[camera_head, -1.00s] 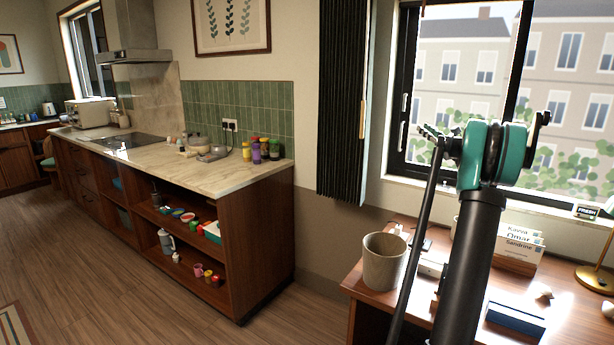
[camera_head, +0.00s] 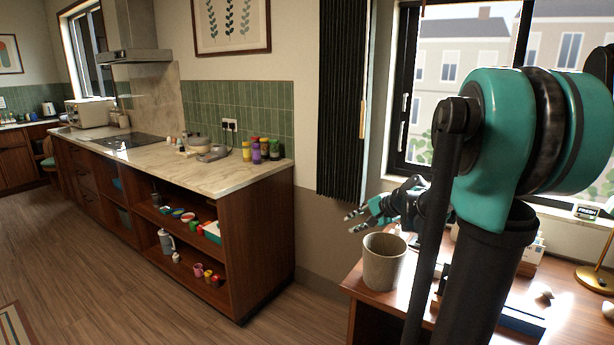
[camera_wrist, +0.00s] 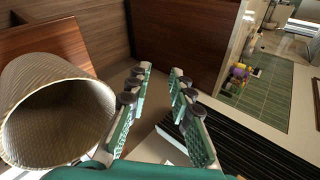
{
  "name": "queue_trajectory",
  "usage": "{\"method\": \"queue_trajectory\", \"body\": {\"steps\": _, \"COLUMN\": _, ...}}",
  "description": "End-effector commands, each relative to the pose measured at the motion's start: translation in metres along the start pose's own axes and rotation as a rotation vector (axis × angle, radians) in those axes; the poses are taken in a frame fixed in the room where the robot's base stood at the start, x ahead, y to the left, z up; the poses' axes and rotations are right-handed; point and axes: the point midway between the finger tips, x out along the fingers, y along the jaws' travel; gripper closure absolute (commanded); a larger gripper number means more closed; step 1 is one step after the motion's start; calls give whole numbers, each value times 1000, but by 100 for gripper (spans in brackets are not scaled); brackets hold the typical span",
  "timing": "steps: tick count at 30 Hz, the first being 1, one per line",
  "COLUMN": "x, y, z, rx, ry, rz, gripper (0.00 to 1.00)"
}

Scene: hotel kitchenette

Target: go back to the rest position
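My gripper (camera_head: 366,212) is in the head view, held in the air just above and behind the grey-beige bin (camera_head: 384,262) on the wooden desk. Its fingers point left, toward the kitchen counter. In the wrist view my gripper (camera_wrist: 160,82) has its two green fingers spread apart with nothing between them. The bin (camera_wrist: 55,112) shows at the left of that view, close beside the fingers, with its dark mouth facing the camera. I cannot tell whether the fingers touch it. My arm covers much of the desk and window in the head view.
The wooden desk (camera_head: 356,290) carries books and small items, partly hidden by my arm. A brass lamp (camera_head: 590,278) stands at right. A dark curtain (camera_head: 343,110) hangs behind. The marble counter (camera_head: 180,165) with jars (camera_head: 264,148) is at left. The floor (camera_head: 110,270) is open.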

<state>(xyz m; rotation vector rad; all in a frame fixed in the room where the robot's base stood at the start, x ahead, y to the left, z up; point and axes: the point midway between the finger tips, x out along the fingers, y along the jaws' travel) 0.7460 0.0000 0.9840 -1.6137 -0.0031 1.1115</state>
Motion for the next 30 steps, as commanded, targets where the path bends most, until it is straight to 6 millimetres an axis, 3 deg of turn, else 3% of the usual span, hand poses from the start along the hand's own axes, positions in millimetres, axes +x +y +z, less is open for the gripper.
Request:
{"method": "queue_trajectory", "body": {"steps": 1, "x": -2, "y": 29, "z": 26, "rx": -103, "ry": 5, "rz": 69, "gripper": 79}}
{"method": "queue_trajectory", "body": {"steps": 6, "x": -18, "y": 130, "z": 84, "rx": -467, "ry": 22, "rz": 314, "gripper": 79}}
{"method": "queue_trajectory", "body": {"steps": 9, "x": -33, "y": 184, "z": 105, "rx": -661, "ry": 19, "rz": 446, "gripper": 79}}
{"method": "queue_trajectory", "body": {"steps": 13, "x": -51, "y": 235, "z": 120, "rx": -847, "ry": 13, "rz": 576, "gripper": 79}}
{"method": "queue_trajectory", "body": {"steps": 18, "x": -64, "y": 265, "z": 125, "rx": -961, "ry": 4, "rz": 659, "gripper": 79}}
{"method": "queue_trajectory", "body": {"steps": 30, "x": -65, "y": 268, "z": 125, "rx": -973, "ry": 4, "rz": 669, "gripper": 79}}
